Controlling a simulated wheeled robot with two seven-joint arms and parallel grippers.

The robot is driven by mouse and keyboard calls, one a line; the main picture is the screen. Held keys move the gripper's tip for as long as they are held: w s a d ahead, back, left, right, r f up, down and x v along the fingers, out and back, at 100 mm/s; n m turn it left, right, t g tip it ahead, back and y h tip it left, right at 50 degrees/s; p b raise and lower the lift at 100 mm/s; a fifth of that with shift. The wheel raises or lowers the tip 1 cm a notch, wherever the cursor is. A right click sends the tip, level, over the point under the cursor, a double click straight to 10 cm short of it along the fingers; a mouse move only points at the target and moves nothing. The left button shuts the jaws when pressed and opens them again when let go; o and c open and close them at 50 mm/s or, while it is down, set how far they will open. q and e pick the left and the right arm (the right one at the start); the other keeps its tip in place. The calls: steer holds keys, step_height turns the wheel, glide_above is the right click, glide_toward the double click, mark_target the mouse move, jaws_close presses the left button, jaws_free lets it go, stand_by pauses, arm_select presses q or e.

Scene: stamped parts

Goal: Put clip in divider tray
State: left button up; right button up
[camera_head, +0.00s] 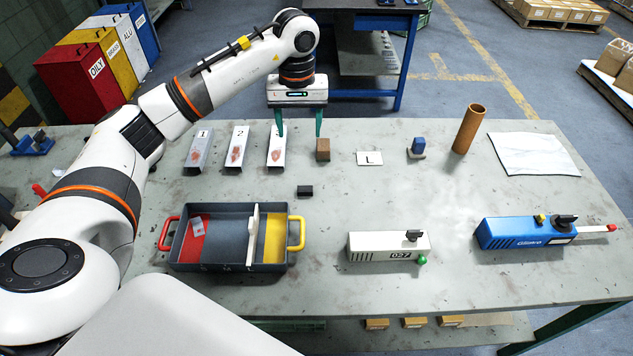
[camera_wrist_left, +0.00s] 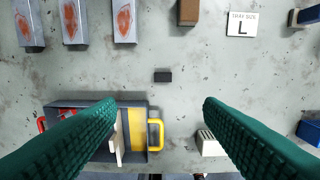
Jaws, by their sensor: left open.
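The divider tray (camera_head: 230,267) is a dark grey box with red and yellow sections, red and yellow handles and a white divider (camera_head: 253,235) towards its right. A small pale piece lies in its red section (camera_head: 197,228). Three metal channel pieces stand in a row behind it: the first (camera_head: 199,150), second (camera_head: 236,150) and third (camera_head: 276,150). A small black block (camera_head: 305,191) lies behind the tray's right end. I cannot tell which part is the clip. My left gripper (camera_head: 300,127) is open and empty above the table; its green fingers also show in the wrist view (camera_wrist_left: 160,105).
A brown block (camera_head: 323,150), an "L" tray-size card (camera_head: 370,158), a blue-topped stamp (camera_head: 417,148) and a tall brown tube (camera_head: 468,129) stand at the back. A white device (camera_head: 388,246) and a blue device (camera_head: 525,232) sit at front right. The table's middle is mostly clear.

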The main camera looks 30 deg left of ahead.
arm_select(q)
step_height(320, 180, down, 7)
steer(key=b, duration=0.6)
glide_above(305, 189)
steer(key=f, duration=0.6)
steer(key=shift+w+a+f, duration=0.25)
steer(key=shift+a+f, duration=0.05)
steer(key=shift+f, duration=0.05)
steer(key=shift+s+d+f+p, duration=0.15)
steer(key=shift+f+p, duration=0.25)
steer(key=shift+f, duration=0.95)
steer(key=shift+s+d+f+p, duration=0.1)
steer(key=shift+f+p, duration=0.25)
steer(key=shift+f, duration=1)
steer(key=shift+c, duration=0.5)
